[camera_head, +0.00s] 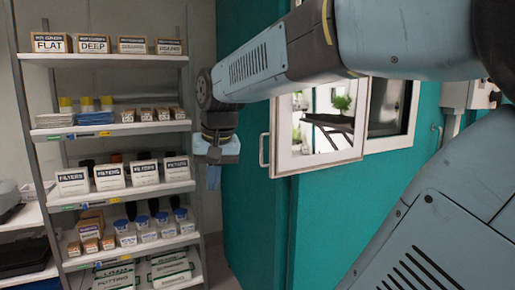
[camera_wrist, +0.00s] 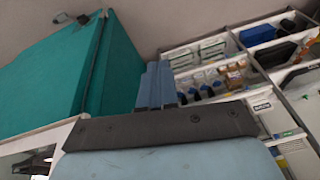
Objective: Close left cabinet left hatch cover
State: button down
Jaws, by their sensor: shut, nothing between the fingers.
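The teal cabinet (camera_head: 345,215) stands right of the shelf rack in the head view. Its hatch cover (camera_head: 287,158), a white-framed pane with a handle (camera_head: 263,150) on its left edge, stands at an angle out from the cabinet front. A white frame (camera_head: 412,120) shows to its right. My gripper (camera_head: 213,182) points down, shut and empty, left of the handle and apart from it. In the wrist view my gripper's blue fingers (camera_wrist: 155,85) are together, with the teal cabinet (camera_wrist: 60,80) to their left. A white frame edge (camera_wrist: 35,140) shows at lower left there.
A shelf rack (camera_head: 100,128) with boxes, bottles and trays stands close left of my gripper; it also shows in the wrist view (camera_wrist: 275,100). My arm crosses in front of the hatch's upper part. A narrow floor gap lies between rack and cabinet.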

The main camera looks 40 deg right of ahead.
aim_at(278, 146)
jog(key=w+d+r+m+g+h, duration=0.1)
jog(key=w+d+r+m+g, duration=0.2)
jog(key=w+d+m, duration=0.45)
jog(key=w+d+r+m+g+h, duration=0.1)
jog(key=w+d+r+m+g, duration=0.3)
jog(key=d, duration=0.7)
jog(key=w+d+r+m+g+h, duration=0.1)
jog(key=w+d+r+m+g, duration=0.15)
jog(key=w+d+m, duration=0.5)
jog(key=shift+n+g, duration=0.25)
jog(key=shift+n, duration=0.65)
jog(key=shift+s+d+r+x, duration=0.1)
jog(key=shift+s+r+x, duration=0.25)
jog(key=shift+x, duration=1.75)
jog(key=shift+s+d+r+x, duration=0.2)
jog(key=shift+s+x, duration=0.25)
jog(key=shift+x, duration=1.6)
jog(key=shift+s+d+r+x, duration=0.1)
jog(key=shift+s+r+x, duration=0.3)
jog(key=shift+x, duration=1.7)
